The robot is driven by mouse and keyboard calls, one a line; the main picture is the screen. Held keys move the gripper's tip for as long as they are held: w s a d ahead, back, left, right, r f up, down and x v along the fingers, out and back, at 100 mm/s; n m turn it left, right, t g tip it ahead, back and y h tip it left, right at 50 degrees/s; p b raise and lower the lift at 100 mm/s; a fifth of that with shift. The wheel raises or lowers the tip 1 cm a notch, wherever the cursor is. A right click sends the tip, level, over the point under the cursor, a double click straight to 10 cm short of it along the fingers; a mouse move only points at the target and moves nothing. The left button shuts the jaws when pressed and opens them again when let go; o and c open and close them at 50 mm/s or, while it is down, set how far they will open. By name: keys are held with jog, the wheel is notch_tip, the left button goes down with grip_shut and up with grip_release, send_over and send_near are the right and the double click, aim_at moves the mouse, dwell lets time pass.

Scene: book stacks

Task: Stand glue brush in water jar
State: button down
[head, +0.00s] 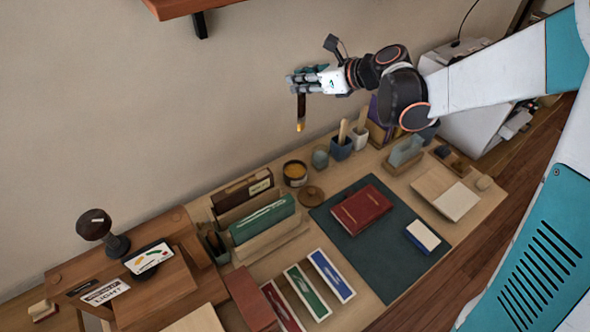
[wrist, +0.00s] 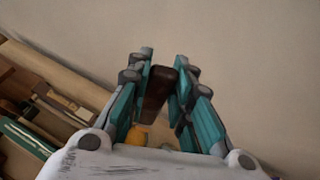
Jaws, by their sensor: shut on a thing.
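My gripper (head: 294,82) is shut on the glue brush (head: 301,108), high above the back of the bench. The brush hangs upright, dark handle up and yellow-orange end down. In the wrist view the brown brush handle (wrist: 158,92) sits between the teal fingers (wrist: 162,68), with its yellow-orange end (wrist: 137,134) lower down. A small translucent blue-green glass (head: 320,157), which looks like the water jar, stands on the bench below and slightly right of the brush, well apart from it. Whether it holds water cannot be seen.
A glue pot (head: 295,172) with yellow contents stands left of the glass, its lid (head: 311,195) in front. A dark blue cup (head: 341,147) and a pale cup (head: 360,138) with wooden sticks stand to the right. The wall is close behind; the air around the brush is clear.

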notch_tip(320, 180, down, 19)
jog(key=a+b, duration=0.1)
jog(key=b, duration=0.5)
jog(key=shift+a+n+g+b, duration=0.3)
jog(key=shift+a, duration=0.05)
jog(key=shift+f, duration=0.2)
jog(key=c, duration=1.8)
grip_release()
jog(key=o, duration=0.4)
jog(key=shift+c, duration=0.2)
